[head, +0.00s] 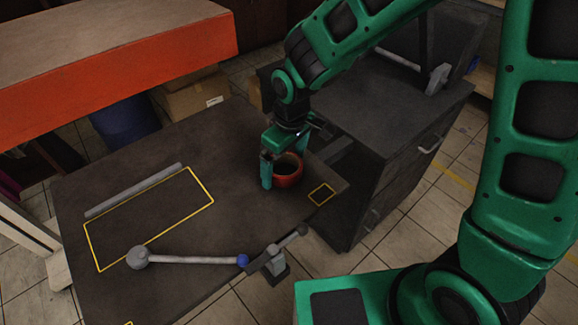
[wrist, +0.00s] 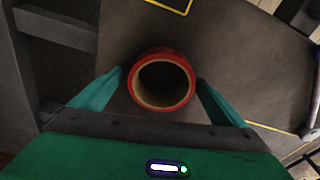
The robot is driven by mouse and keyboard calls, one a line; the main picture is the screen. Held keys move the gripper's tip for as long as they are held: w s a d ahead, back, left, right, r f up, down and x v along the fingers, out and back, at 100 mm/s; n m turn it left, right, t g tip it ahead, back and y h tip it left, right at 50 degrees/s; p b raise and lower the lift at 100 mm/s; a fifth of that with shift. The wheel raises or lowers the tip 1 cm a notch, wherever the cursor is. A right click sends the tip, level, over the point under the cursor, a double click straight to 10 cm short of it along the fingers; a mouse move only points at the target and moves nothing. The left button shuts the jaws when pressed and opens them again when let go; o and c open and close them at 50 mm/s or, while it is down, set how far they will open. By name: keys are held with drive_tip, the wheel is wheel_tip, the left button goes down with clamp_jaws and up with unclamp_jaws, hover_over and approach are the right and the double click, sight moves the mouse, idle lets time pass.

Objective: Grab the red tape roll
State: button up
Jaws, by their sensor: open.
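The red tape roll (head: 289,175) lies flat on the dark table (head: 120,185), near its right corner in the head view. In the wrist view the roll (wrist: 161,56) shows as a red ring with a paler inner core, in the middle of the picture. My gripper (head: 283,165) is right at the roll, pointing down. In the wrist view its two green fingers (wrist: 160,80) are apart, one on the left and one on the right of the roll. A gap shows between each finger and the roll, so the gripper is open and holds nothing.
A small yellow square (head: 321,194) is marked beside the roll. A larger yellow rectangle (head: 150,220) and a grey bar (head: 133,190) are further left. A lever with a blue joint (head: 242,261) lies along the front edge. A dark cabinet (head: 385,150) stands to the right.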

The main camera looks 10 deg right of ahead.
drive_tip(key=c, duration=1.2)
drive_tip(key=shift+r, duration=0.15)
